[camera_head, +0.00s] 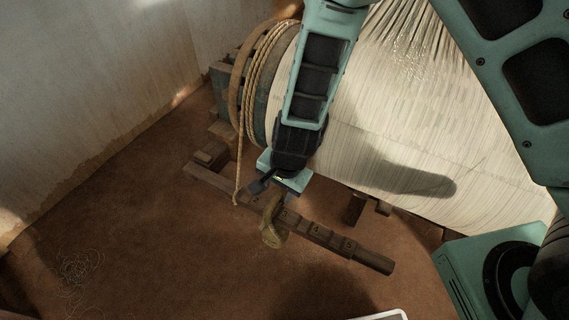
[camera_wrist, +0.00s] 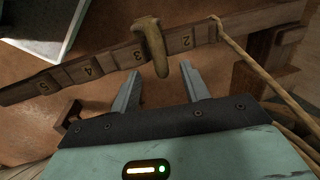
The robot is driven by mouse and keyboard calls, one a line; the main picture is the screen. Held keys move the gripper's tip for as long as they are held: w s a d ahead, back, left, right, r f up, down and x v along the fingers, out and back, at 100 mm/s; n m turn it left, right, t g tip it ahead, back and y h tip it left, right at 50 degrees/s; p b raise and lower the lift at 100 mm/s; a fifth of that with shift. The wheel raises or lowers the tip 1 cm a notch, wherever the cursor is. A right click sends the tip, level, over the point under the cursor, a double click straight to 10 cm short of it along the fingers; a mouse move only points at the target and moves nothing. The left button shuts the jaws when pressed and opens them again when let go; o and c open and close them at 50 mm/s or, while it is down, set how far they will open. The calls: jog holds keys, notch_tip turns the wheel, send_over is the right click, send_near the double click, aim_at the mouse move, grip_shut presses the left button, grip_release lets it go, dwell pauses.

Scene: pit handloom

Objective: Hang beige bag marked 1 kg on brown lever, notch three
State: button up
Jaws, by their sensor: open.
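The brown lever (camera_head: 330,238) runs low beside the loom roll, with numbered marks along it. It also crosses the wrist view (camera_wrist: 110,62), where 5, 4, 3 and 2 read from left to right. The beige bag (camera_head: 271,226) hangs at the lever, and in the wrist view the bag (camera_wrist: 151,45) lies across it just beside the 3, between 3 and 2. Whether its loop is seated in a notch I cannot tell. Its marking is not legible. My gripper (camera_wrist: 160,80) is open, with the fingers apart on either side of the bag's near end. In the head view my gripper (camera_head: 262,186) is just above the bag.
A rope (camera_head: 240,165) comes down from the wound roll (camera_head: 265,85) to the lever, left of the bag. The pale warp sheet (camera_head: 400,130) fills the right. A tangle of thread (camera_head: 80,270) lies on the floor, which is otherwise clear in front of the lever.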

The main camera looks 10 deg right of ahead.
notch_tip(320, 180, up, 11)
jog(key=s+d+p, duration=0.1)
jog(key=p, duration=0.1)
jog(key=shift+s+d+p, duration=0.15)
jog(key=shift+d+p, duration=0.2)
jog(key=shift+f, duration=0.15)
jog(key=s+r+n+g+y, duration=0.1)
jog(key=s+r+n+g, duration=0.1)
jog(key=s+r+n, duration=0.85)
jog(key=s+d+r+n+h+p, duration=0.1)
jog(key=s+d+r+n+h, duration=0.1)
jog(key=s+d+r+n, duration=0.2)
jog(key=s+d+r, duration=0.1)
jog(key=d+r, duration=0.2)
jog(key=shift+d+r+n+t, duration=0.2)
jog(key=shift+n+t, duration=0.1)
jog(key=shift+n, duration=0.05)
